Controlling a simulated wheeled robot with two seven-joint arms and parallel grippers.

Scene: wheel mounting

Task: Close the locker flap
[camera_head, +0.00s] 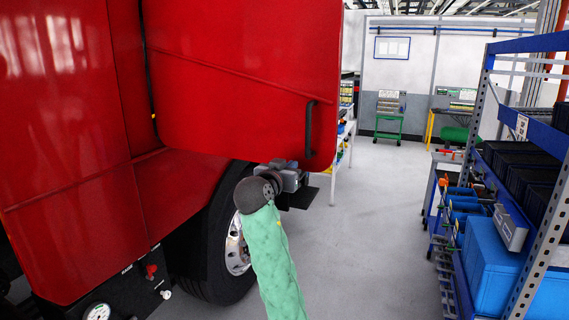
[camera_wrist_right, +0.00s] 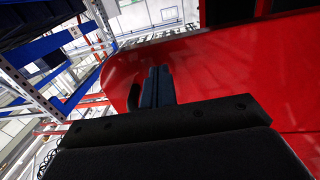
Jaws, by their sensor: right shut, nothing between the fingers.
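The locker flap (camera_head: 235,75) is a large red panel on the side of a red vehicle, with a black vertical handle (camera_head: 309,130) near its right edge. A dark seam runs down its left side, and it seems to stand out from the body. How far it is open is hard to tell. My right gripper (camera_head: 290,176) is at the flap's lower edge, left of and below the handle. In the right wrist view the flap (camera_wrist_right: 225,65) fills the right side, and the shut, empty fingers (camera_wrist_right: 157,85) point at it; contact is unclear. My left gripper is not in view.
A wheel (camera_head: 236,245) sits below the flap, and a gauge (camera_head: 97,312) is at lower left. A blue shelf rack (camera_head: 525,44) with dark bins and a blue box (camera_head: 510,275) stands at right. Grey floor (camera_head: 385,220) is clear between them.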

